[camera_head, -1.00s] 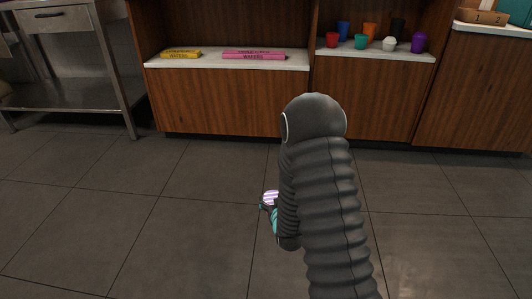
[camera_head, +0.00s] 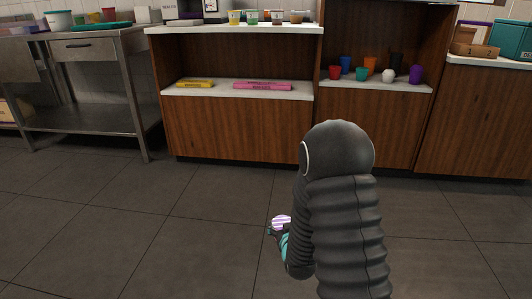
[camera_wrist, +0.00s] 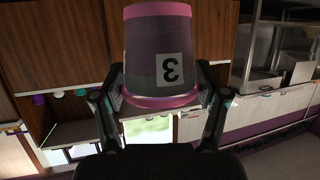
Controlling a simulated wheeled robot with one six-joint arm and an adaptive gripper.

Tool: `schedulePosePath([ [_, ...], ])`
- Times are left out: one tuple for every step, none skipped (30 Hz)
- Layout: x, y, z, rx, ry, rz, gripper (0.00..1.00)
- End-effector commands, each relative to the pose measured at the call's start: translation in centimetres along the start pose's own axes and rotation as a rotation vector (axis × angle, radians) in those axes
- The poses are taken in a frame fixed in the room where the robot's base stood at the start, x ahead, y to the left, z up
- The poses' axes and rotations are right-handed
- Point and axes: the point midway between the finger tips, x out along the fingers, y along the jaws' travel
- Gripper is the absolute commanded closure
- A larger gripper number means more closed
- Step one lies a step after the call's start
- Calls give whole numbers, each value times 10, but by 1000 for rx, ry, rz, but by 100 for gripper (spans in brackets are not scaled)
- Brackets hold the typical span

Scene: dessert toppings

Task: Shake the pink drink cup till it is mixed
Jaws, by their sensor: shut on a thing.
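The pink drink cup (camera_wrist: 158,50) is held in my gripper (camera_wrist: 160,105) in the wrist view. It has pink rims, a greyish middle and a white label with a 3, which appears upside down in that view. The two fingers close on the cup from both sides. In the head view only a small striped pink and white part of the cup (camera_head: 281,221) shows at the end of my gripper (camera_head: 279,232), low over the floor. My arm hides most of the gripper there. The cup's contents are not visible.
A wooden counter (camera_head: 235,131) with shelves stands ahead, with yellow (camera_head: 194,84) and pink (camera_head: 262,86) wafer packs. Several coloured cups (camera_head: 362,74) stand on the right shelf. A steel table (camera_head: 95,46) is at the left. The tiled floor (camera_head: 120,225) between is clear.

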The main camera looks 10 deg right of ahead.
Motion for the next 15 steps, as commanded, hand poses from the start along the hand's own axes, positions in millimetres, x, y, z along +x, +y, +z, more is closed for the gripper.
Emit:
schedulePosePath([
  [-4,0,-13,0,4,0,68],
  [-5,0,-14,0,1,-1,68],
  [-4,0,-9,0,-5,-1,68],
  [-1,0,1,0,-10,-1,68],
  [3,0,13,0,-14,-1,68],
  [7,-1,27,0,-15,-1,68],
  [11,-1,36,0,-15,-1,68],
  [14,-1,43,0,-13,-1,68],
  [16,-1,47,0,-8,-1,68],
  [16,-1,48,0,-6,-1,68],
  [16,-1,43,0,-2,-1,68],
  [12,0,28,0,7,-1,68],
  [7,0,17,0,8,0,68],
  [3,0,8,0,8,0,68],
  [-1,0,-4,0,8,0,68],
])
